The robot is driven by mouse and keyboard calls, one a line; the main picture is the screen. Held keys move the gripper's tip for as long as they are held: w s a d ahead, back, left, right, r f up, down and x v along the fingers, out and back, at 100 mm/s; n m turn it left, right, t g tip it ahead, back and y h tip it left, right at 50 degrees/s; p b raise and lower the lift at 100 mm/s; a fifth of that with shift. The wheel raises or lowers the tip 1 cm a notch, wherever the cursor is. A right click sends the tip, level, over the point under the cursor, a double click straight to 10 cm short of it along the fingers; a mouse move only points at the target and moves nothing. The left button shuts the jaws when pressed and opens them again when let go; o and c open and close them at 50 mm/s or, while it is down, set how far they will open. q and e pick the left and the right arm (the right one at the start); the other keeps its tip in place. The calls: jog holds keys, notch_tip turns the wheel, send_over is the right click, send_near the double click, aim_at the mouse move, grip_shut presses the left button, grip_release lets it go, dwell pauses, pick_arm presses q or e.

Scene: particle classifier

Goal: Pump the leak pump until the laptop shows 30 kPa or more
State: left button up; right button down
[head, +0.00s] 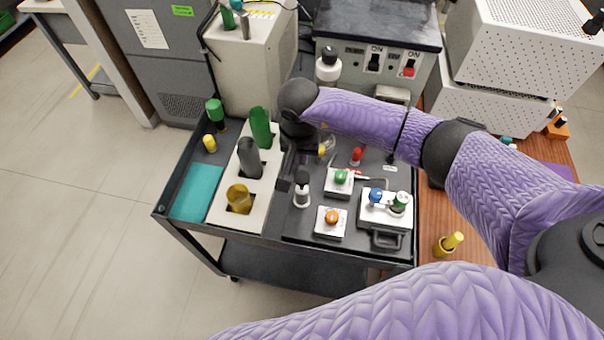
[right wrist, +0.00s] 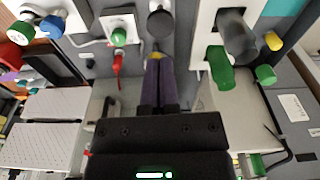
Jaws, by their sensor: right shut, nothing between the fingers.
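A small upright pump-like part with a black knob and pale body (head: 302,190) stands on the dark panel of the cart; I cannot tell for sure that it is the leak pump. A round black knob shows ahead of my fingertips in the right wrist view (right wrist: 160,24). I cannot make out the laptop or a pressure reading. My left gripper is not in view.
A pale rack (head: 222,215) with green, grey and yellow pieces stands to the left. Boxes with a green button (head: 341,177) and an orange button (head: 331,217), and a white unit with blue and green knobs (head: 385,212), crowd the right. A yellow piece (head: 448,244) is on the wooden table.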

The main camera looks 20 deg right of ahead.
aim_at(301, 179)
jog(key=f+b, duration=0.1)
jog(key=f, duration=0.1)
jog(key=f+b, duration=0.4)
jog(key=shift+w+d+f, duration=0.1)
jog(key=shift+w+f, duration=0.15)
jog(key=shift+f, duration=0.15)
notch_tip(301, 179, down, 4)
jog(key=b, duration=0.3)
jog(key=shift+b, duration=0.4)
jog(key=shift+r+p, duration=0.3)
jog(key=shift+r, duration=0.1)
jog(key=s+p, duration=0.1)
jog(key=s+a+r+p, duration=0.1)
jog(key=shift+s+a+p, duration=0.2)
jog(key=shift+s+p, duration=0.1)
jog(key=shift+p, duration=0.05)
